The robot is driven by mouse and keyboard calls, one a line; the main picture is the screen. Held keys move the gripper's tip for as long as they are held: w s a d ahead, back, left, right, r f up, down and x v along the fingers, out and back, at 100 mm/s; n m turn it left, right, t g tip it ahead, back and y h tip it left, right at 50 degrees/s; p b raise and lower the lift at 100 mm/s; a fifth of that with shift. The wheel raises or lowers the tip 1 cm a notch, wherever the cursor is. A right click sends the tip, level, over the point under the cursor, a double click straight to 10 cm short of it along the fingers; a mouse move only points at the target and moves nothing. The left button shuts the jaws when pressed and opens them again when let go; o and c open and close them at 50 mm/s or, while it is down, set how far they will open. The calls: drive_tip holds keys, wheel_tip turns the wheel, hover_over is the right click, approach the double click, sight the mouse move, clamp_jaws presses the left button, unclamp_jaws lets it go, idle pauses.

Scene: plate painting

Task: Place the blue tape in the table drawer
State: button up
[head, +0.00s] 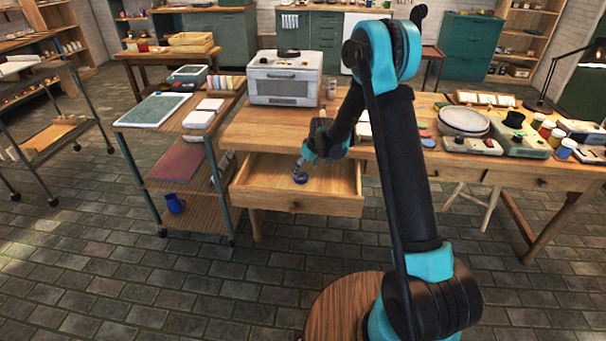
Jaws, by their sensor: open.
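The table drawer (335,203) is pulled out from the wooden table (238,133), left of my arm. A small blue ring, the blue tape (300,179), shows inside the drawer's outline, toward its middle. My gripper (300,168) points down over the drawer, with its tips just above or at the tape. The jaws are open. They are small in this view, and I cannot tell whether they touch the tape or whether it rests fully on the drawer floor.
A white oven (285,80) stands on the table behind the drawer. A shelf cart (190,195) with a blue mug (174,204) stands close at the drawer's left. Paint jars and a round plate (463,120) crowd the table's right. The floor in front is clear.

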drive_tip(key=v, duration=0.7)
drive_tip(key=s+d+r+m+h, duration=0.1)
drive_tip(key=s+d+r+m, duration=0.1)
drive_tip(key=s+d+r, duration=0.35)
drive_tip(key=s+d+r+m, duration=0.2)
drive_tip(key=s+d, duration=0.7)
drive_tip(key=s+d+m, duration=0.1)
drive_tip(key=s+d, duration=0.2)
drive_tip(key=s, duration=0.3)
drive_tip(key=s+d+f+m+h, duration=0.1)
drive_tip(key=s+d+m, duration=0.1)
drive_tip(key=s+d, duration=0.2)
drive_tip(key=s+d+m+h, duration=0.1)
drive_tip(key=s+d, duration=0.3)
drive_tip(key=s, duration=0.6)
drive_tip(key=shift+s+f+m+t, duration=0.2)
drive_tip(key=shift+f+m+t, duration=0.1)
drive_tip(key=shift+f+t, duration=0.1)
drive_tip(key=shift+a, duration=0.1)
